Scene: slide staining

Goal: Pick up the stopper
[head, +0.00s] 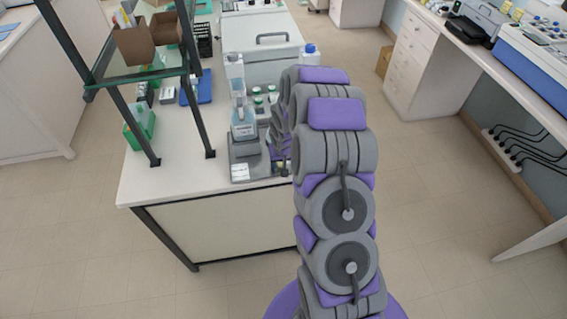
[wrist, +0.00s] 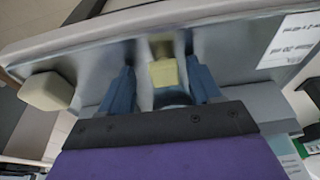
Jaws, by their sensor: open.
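In the wrist view, a small pale-yellow piece (wrist: 164,73), which looks like the stopper, sits between the two blue fingers of my gripper (wrist: 160,75). The fingers are open, one on each side of it, with a visible gap on both sides. A darker tan part shows just beyond it against a grey surface (wrist: 90,58). I cannot tell whether it stands in something. In the head view, my arm hides most of the gripper and its surroundings at the bench's right edge.
A larger cream block (wrist: 46,92) is left of the fingers. In the head view, a grey stand (head: 246,150) with a clear bottle (head: 243,128) is close left of my arm on the white bench (head: 185,187). A dark-framed glass shelf (head: 140,68) rises farther left.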

